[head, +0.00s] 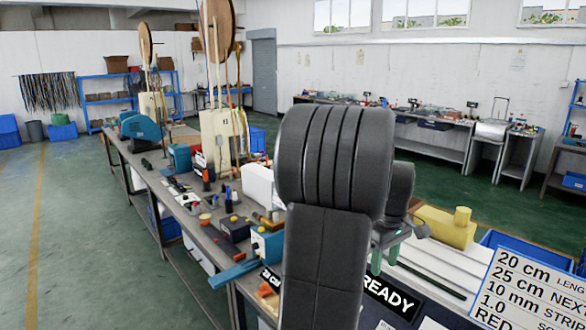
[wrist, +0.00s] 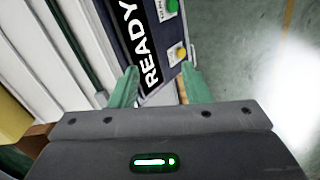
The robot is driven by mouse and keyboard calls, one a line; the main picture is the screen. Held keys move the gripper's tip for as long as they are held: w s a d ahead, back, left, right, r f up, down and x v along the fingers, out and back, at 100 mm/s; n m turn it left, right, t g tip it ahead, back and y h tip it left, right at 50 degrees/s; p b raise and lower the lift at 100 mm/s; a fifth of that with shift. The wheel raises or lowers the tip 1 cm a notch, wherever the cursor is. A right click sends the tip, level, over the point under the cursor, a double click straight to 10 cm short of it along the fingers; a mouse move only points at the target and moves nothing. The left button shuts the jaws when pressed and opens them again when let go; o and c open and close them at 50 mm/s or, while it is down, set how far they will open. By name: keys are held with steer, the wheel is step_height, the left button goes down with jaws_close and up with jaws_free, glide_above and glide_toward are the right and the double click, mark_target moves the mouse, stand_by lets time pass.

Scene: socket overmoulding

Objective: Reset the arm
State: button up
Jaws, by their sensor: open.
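My gripper (wrist: 160,87) shows in the wrist view with its two green fingers apart and nothing between them. It is over the edge of the panel with the black READY sign (wrist: 144,45). In the head view the gripper's green fingers (head: 385,258) are partly hidden behind my own dark arm, just above the READY sign (head: 389,296). My arm fills the middle of the head view and hides part of the bench.
A workbench (head: 140,178) with tools and teal machines runs back at left. A yellow block (head: 446,226) stands right of my gripper, near a blue bin (head: 505,243) and a white text board (head: 530,290). A green button (wrist: 172,6) and a yellow button (wrist: 179,53) sit beside the sign. Green floor is open at left.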

steer(key=w+a+f+m, duration=0.2)
steer(key=a+f, duration=0.6)
steer(key=f, duration=0.2)
steer(key=shift+w+a+f, duration=0.15)
steer(key=shift+w+f, duration=0.1)
steer(key=shift+f, duration=0.05)
